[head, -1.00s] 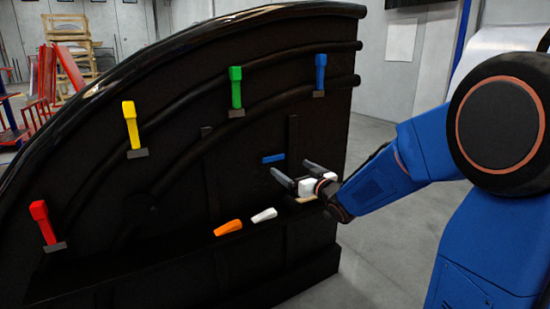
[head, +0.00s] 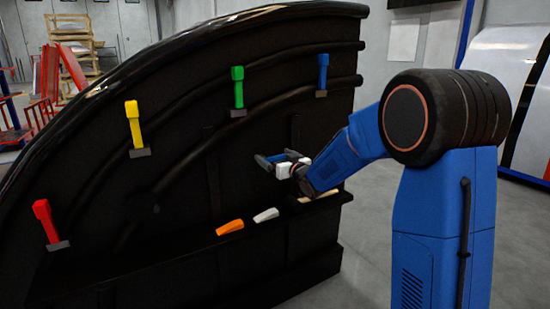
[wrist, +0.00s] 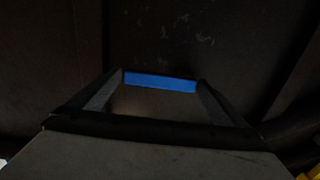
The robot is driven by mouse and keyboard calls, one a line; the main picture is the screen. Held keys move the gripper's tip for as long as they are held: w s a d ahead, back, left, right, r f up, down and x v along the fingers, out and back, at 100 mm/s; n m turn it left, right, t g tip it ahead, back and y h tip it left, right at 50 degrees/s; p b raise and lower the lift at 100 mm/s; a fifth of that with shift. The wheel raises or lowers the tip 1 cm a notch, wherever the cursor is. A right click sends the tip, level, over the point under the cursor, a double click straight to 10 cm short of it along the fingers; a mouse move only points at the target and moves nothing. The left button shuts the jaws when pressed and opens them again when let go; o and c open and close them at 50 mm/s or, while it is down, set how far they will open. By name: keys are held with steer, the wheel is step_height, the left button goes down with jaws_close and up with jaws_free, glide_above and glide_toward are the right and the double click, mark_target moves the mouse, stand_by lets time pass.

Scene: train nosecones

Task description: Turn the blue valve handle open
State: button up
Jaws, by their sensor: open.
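My gripper (head: 276,159) is open at the black panel, its two fingers spread and pointing at the panel face. In the wrist view a flat blue bar (wrist: 160,83) lies level between the two fingertips; whether they touch it I cannot tell. In the head view the fingers largely hide this bar. A separate upright blue handle (head: 323,72) stands on a small grey base at the panel's upper right, well above my gripper. I cannot tell from its look which blue piece is the valve handle.
Green (head: 238,88), yellow (head: 133,124) and red (head: 41,219) handles follow the panel's curve. An orange piece (head: 230,227) and a white piece (head: 266,215) lie on the ledge below my gripper. Open floor (head: 375,215) is right of the panel.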

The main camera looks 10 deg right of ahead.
steer(key=c, duration=1.5)
steer(key=shift+r+n, duration=0.1)
steer(key=shift+n, duration=0.2)
steer(key=n, duration=0.1)
steer(key=r+n, duration=0.1)
steer(key=n, duration=0.1)
steer(key=shift+a+r+n, duration=0.1)
steer(key=shift+a+n, duration=0.2)
steer(key=n, duration=0.2)
steer(key=a+r+n, duration=0.1)
steer(key=n, duration=0.1)
steer(key=shift+s, duration=0.2)
steer(key=n, duration=0.1)
steer(key=a+n, duration=0.1)
steer(key=n, duration=0.3)
steer(key=shift+s+a+r, duration=0.2)
steer(key=shift+s+r, duration=0.05)
steer(key=shift+r, duration=0.1)
steer(key=n, duration=0.1)
steer(key=a+n, duration=0.1)
steer(key=n, duration=0.2)
steer(key=shift+s+a+n, duration=0.25)
steer(key=shift+a+n, duration=0.05)
